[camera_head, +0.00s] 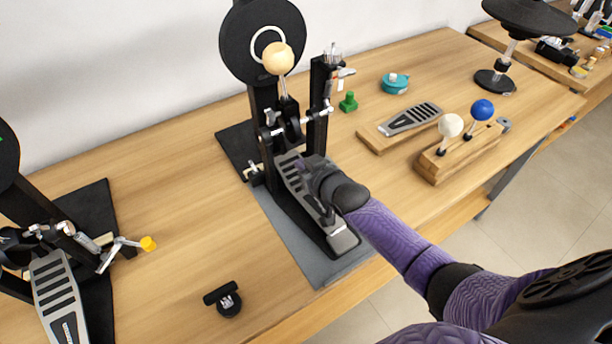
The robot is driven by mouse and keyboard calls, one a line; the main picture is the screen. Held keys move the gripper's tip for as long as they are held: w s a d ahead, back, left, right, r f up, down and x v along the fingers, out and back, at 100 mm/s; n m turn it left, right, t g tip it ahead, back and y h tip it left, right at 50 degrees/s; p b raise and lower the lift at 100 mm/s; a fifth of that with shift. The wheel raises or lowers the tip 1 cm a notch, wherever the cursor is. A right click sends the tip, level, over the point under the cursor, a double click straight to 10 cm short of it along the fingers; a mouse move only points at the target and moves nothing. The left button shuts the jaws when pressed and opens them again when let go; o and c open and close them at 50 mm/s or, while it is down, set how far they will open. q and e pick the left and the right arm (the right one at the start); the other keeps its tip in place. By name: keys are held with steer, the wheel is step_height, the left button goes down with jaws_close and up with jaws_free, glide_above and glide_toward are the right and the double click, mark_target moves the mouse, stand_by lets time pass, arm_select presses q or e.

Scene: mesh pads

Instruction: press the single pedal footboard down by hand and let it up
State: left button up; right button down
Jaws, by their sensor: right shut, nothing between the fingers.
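The single pedal stands on a dark mat (268,208) near the middle of the table. Its grey slotted footboard (290,172) slopes down toward the table's front edge. The pedal's round wooden beater (277,58) stands in front of a black round pad (232,40). My right gripper (308,172) is shut and empty, over the middle of the footboard. It hides part of the board, and I cannot tell whether it touches it. My left gripper is not in view.
Another pedal (60,305) stands at the left. A small black clamp-like part (228,302) lies near the front edge. A wooden block with white and blue balls (455,155), a small footplate (410,120), a teal item (395,83) and a green piece (348,102) are at the right.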

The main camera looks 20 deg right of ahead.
mark_target(311, 200)
steer(key=shift+g, duration=0.6)
steer(key=s+f, duration=0.1)
steer(key=s+p, duration=0.1)
steer(key=s, duration=0.1)
steer(key=s+f+p, duration=0.1)
steer(key=shift+s+a+f, duration=0.15)
steer(key=shift+s+f, duration=0.15)
steer(key=shift+f, duration=0.05)
steer(key=s+p, duration=0.1)
steer(key=s, duration=0.1)
steer(key=s+d+p, duration=0.1)
steer(key=s, duration=0.1)
steer(key=s+d+p, duration=0.1)
steer(key=s, duration=0.2)
steer(key=shift+p, duration=0.3)
steer(key=shift+r, duration=0.2)
step_height(311, 200, up, 4)
steer(key=p, duration=0.4)
steer(key=shift+w+r, duration=0.1)
steer(key=shift+r, duration=0.05)
steer(key=shift+f, duration=0.25)
steer(key=shift+r, duration=0.1)
